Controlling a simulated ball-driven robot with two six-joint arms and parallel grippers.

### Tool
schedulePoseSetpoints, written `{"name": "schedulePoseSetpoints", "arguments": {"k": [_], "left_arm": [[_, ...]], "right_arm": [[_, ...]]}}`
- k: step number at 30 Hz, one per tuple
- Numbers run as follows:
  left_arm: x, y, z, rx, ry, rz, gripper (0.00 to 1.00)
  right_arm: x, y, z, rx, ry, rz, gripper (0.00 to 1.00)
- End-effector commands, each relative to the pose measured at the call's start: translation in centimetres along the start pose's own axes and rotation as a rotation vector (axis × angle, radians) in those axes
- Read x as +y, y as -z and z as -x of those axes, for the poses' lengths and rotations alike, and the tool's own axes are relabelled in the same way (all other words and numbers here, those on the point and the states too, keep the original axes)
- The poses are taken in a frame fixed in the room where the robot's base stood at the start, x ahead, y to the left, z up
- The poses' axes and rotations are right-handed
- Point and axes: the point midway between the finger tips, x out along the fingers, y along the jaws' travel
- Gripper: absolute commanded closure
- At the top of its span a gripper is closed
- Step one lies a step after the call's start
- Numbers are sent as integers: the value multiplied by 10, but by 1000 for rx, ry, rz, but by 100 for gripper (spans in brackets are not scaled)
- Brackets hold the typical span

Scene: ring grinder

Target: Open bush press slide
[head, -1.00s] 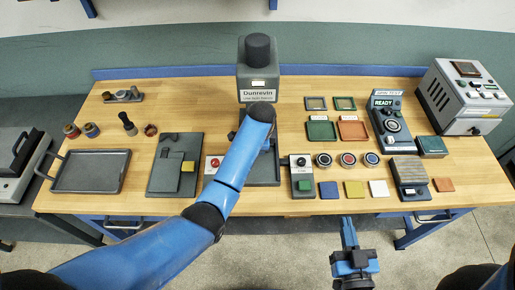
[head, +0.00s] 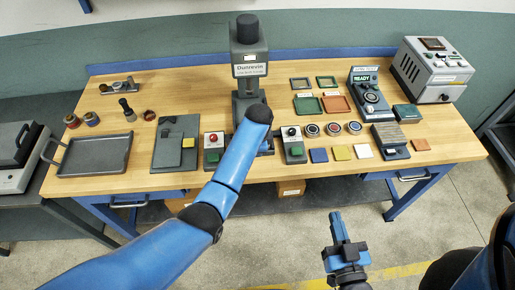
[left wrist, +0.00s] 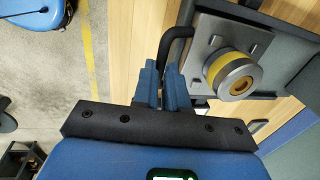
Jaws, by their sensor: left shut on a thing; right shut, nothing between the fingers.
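The press labelled Dunrevin (head: 250,68) stands at the back middle of the bench in the head view. My left arm crosses in front of its lower part and hides most of the slide and my left gripper's fingertips. In the left wrist view my left gripper (left wrist: 165,82) is shut at the black bar handle (left wrist: 177,42) of the slide. The slide's grey plate (left wrist: 203,56) carries a round metal piece with a yellow band (left wrist: 232,74). How far out the slide stands cannot be told. My right gripper (head: 337,222) is shut and empty, in front of the bench.
Control boxes with red (head: 213,138) and green (head: 296,151) buttons flank the press front. A grey tray (head: 93,172) lies at left. Coloured tiles (head: 341,153) and a tester (head: 370,92) are at right. The floor before the bench is free.

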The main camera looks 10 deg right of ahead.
Motion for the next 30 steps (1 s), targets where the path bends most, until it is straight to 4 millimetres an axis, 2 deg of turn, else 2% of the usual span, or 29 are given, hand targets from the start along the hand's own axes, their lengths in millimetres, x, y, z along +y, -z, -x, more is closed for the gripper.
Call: {"name": "schedulePoseSetpoints", "arguments": {"k": [5, 6, 10, 22, 26, 30], "left_arm": [[0, 1, 0, 2, 1, -2, 100], [1, 1, -1, 2, 1, -2, 83], [0, 1, -1, 2, 1, -1, 63], [-1, 1, 4, 2, 5, -1, 62], [-1, 1, 15, 3, 7, -1, 62], [-1, 2, 35, 4, 9, -1, 62]], "right_arm": [[0, 1, 0, 1, 0, 0, 100], [0, 0, 0, 1, 0, 0, 100], [0, 0, 0, 1, 0, 0, 100], [0, 0, 0, 0, 0, 0, 100], [0, -2, 0, 0, 0, 0, 100], [0, -5, 0, 0, 0, 0, 100]]}}
